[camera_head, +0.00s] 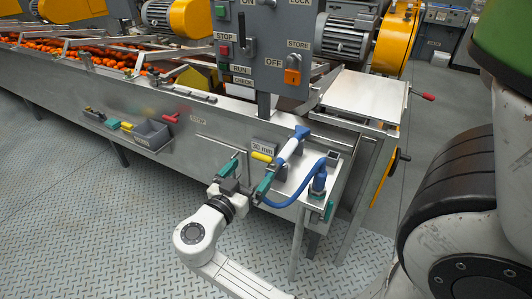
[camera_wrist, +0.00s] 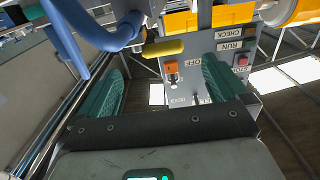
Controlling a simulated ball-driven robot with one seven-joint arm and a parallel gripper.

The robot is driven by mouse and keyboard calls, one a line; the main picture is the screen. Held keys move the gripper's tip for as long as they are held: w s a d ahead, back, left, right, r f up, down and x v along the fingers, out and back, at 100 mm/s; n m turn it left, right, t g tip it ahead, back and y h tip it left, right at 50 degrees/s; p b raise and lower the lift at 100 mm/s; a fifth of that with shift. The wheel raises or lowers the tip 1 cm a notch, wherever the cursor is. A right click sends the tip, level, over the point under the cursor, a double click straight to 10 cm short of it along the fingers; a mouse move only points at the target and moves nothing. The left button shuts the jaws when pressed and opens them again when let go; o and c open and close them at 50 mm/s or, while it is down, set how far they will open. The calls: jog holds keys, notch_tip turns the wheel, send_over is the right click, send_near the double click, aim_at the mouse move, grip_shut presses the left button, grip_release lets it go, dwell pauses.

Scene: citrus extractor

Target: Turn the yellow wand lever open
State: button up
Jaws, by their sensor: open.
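The yellow wand lever (camera_head: 261,157) sticks out left of the blue-and-white wand (camera_head: 290,147), which lies tilted over the metal ledge. The lever also shows in the wrist view (camera_wrist: 163,48), lying crosswise beyond the gap between my fingers, beside the blue wand parts (camera_wrist: 112,30). My gripper (camera_head: 252,170) is open and empty, its two green fingers spread on the near side of the lever. In the wrist view my gripper (camera_wrist: 163,68) shows nothing between its fingers. No contact with the lever shows.
A blue hose (camera_head: 285,204) loops from the wand to a blue fitting (camera_head: 319,178), close right of my gripper. A thin metal bar (camera_head: 218,143) and a grey tool bin (camera_head: 151,134) are on the trough side, left. A control panel (camera_head: 262,50) stands behind. The floor in front is clear.

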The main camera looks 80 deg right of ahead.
aim_at(262, 160)
jog(key=p+x, duration=0.1)
jog(key=x, duration=0.8)
jog(key=shift+s+d+p, duration=0.15)
jog(key=shift+s+p, duration=0.05)
jog(key=shift+p, duration=0.15)
jog(key=c, duration=0.9)
jog(key=shift+f, duration=0.1)
jog(key=shift+c, duration=0.2)
